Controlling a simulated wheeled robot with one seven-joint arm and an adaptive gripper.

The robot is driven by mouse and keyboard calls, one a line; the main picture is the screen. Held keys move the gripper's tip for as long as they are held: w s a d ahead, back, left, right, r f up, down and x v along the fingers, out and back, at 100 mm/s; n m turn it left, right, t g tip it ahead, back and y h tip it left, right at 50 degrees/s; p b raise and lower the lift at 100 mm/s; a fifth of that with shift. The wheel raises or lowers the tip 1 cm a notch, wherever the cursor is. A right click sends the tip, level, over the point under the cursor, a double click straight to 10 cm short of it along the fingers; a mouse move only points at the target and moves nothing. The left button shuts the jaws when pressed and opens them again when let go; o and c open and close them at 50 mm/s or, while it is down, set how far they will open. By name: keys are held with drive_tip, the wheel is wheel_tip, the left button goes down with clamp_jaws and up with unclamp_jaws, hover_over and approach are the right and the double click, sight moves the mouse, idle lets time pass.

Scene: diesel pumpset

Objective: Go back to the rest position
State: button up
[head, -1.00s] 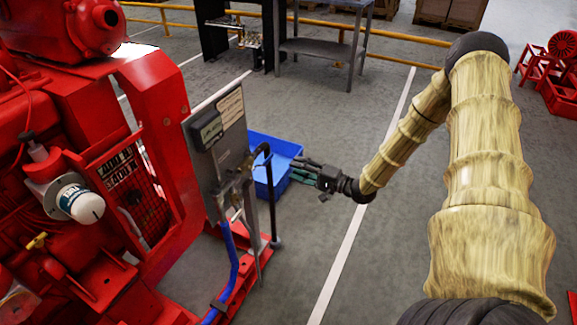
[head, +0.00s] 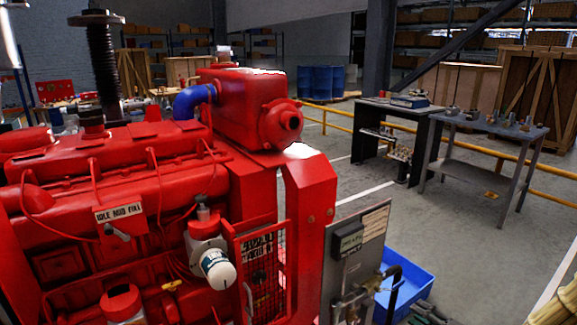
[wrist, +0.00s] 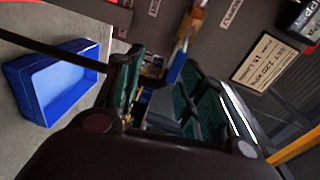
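My gripper (wrist: 162,92) shows its dark fingers with green pads in the wrist view. The fingers stand apart, and nothing is clearly held between them. Beyond them are a grey panel (wrist: 250,25), a blue-handled lever (wrist: 178,66) and brass fittings; I cannot tell how far off these are. In the head view part of my gripper (head: 428,312) shows at the bottom edge, right of the panel (head: 358,262) and in front of the blue bin (head: 408,285). Most of my arm is out of that view.
The red diesel engine (head: 130,185) fills the left of the head view. A dark bench (head: 405,110) and a grey table (head: 490,128) stand behind, near a yellow rail (head: 340,123). The blue bin also shows in the wrist view (wrist: 50,85).

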drive_tip(key=s+a+f+n+g+h+p, duration=0.4)
drive_tip(key=s+a+f+g, duration=0.3)
drive_tip(key=s+a+f, duration=0.6)
drive_tip(key=s+a+n+g+h, duration=0.2)
drive_tip(key=s+a+n+g, duration=0.1)
drive_tip(key=s, duration=0.9)
drive_tip(key=s+a+n+g+h+p, duration=0.1)
drive_tip(key=s+a+n+g+h, duration=0.1)
drive_tip(key=s, duration=1.1)
drive_tip(key=a+n+g, duration=0.1)
drive_tip(key=n+g, duration=0.1)
drive_tip(key=shift+s+a+g, duration=0.2)
drive_tip(key=shift+s+g, duration=0.05)
drive_tip(key=shift+g, duration=0.05)
drive_tip(key=shift+w, duration=0.1)
